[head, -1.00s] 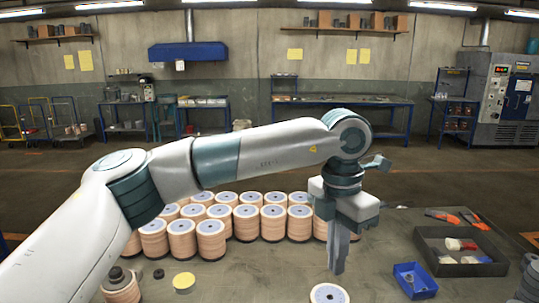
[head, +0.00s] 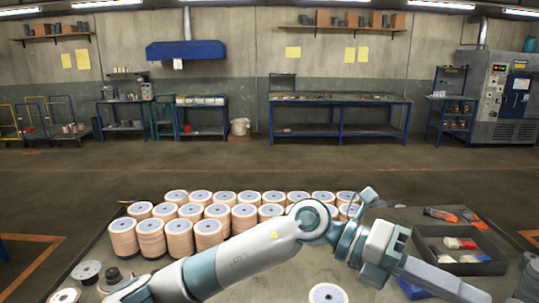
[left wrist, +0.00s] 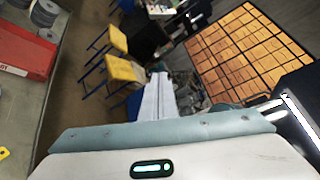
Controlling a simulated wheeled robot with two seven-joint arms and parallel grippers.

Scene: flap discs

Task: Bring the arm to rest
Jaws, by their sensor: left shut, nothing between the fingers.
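My left arm comes in low from the left in the head view and crosses the front of the table. Its gripper (head: 478,294) is at the lower right, pointing right and slightly down, in front of the blue bin (head: 412,289) and partly covering it. The fingers are shut together with nothing between them. In the left wrist view the closed fingers (left wrist: 159,80) stick out over the floor beyond a table edge. My right gripper is not in view.
Stacks of flap discs (head: 208,234) fill the table's middle and left. A red bin (left wrist: 22,45) shows in the left wrist view.

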